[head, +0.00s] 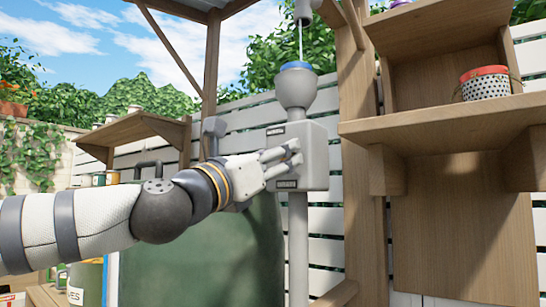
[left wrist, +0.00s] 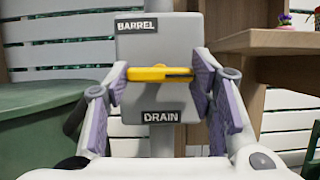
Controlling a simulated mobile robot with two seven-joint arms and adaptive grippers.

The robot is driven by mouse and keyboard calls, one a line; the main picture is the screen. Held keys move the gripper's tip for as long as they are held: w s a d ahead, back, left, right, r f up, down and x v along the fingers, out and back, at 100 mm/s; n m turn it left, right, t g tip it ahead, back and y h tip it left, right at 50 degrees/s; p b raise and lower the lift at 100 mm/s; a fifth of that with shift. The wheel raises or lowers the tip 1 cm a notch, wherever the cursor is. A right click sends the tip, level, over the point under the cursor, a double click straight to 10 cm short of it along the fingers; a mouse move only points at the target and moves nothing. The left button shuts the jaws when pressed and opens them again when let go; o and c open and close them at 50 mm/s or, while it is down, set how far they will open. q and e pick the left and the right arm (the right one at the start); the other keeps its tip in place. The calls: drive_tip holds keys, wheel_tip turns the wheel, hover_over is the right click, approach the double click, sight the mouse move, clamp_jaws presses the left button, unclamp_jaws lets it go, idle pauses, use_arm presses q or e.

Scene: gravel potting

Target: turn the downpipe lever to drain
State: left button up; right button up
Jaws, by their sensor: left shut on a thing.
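The grey diverter box (head: 316,150) sits on the downpipe (head: 298,245) in the head view. In the left wrist view the box (left wrist: 130,45) carries a BARREL label (left wrist: 137,26) above and a DRAIN label (left wrist: 161,117) below. The yellow lever (left wrist: 158,73) lies roughly level between the two labels. My left gripper (head: 285,160) reaches the front of the box. In the left wrist view its purple-padded fingers (left wrist: 160,85) are shut on the lever, one pad at each end. The lever is hidden by my fingers in the head view. My right gripper is not in view.
A green barrel (head: 200,260) stands below my left arm. A wooden post (head: 358,130) and shelf (head: 450,125) holding a dotted pot (head: 485,88) are at right.

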use_arm(q)
drive_tip(key=shift+m, duration=0.3)
drive_tip(key=shift+w+a+r+m+g+h+p, duration=0.2)
drive_tip(key=shift+m+g+p, duration=1.15)
drive_tip(key=shift+m, duration=2.25)
drive_tip(key=shift+s+d+r+m+g+h+p, duration=0.25)
drive_tip(key=shift+m+g+p, duration=1.1)
drive_tip(key=shift+m, duration=2.25)
drive_tip(key=shift+w+a+m+g+h+p, duration=0.25)
drive_tip(key=shift+m+g+p, duration=1.1)
drive_tip(key=shift+m, duration=2.25)
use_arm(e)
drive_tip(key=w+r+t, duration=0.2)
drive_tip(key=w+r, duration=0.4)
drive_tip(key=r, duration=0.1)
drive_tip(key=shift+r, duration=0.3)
use_arm(q)
drive_tip(key=shift+f, duration=0.1)
drive_tip(key=o, duration=1.2)
drive_tip(key=shift+c, duration=0.2)
